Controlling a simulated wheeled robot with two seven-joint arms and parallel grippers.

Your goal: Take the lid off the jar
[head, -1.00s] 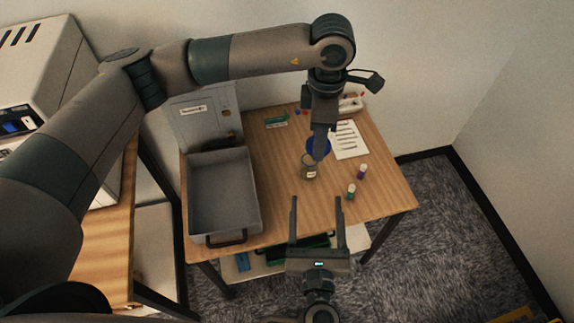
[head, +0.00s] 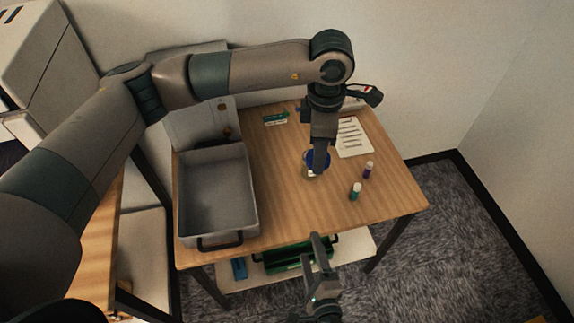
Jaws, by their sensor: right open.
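The small jar (head: 311,174) stands on the wooden table, mostly covered by my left gripper (head: 318,168) and a round blue lid (head: 326,157). The lid shows on both sides of the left fingers, at the jar's top. I cannot tell whether it rests on the jar or is apart from it. The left gripper points down from above and is seen edge-on, so its jaw gap is hidden. My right gripper (head: 321,250) is low in front of the table's front edge, empty and open, seen nearly from the side.
A grey bin (head: 249,198) stands on the table's left. Two small bottles, one teal (head: 355,193) and one purple (head: 368,171), stand right of the jar. A printed sheet (head: 354,140) lies behind them. The table's front right is clear.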

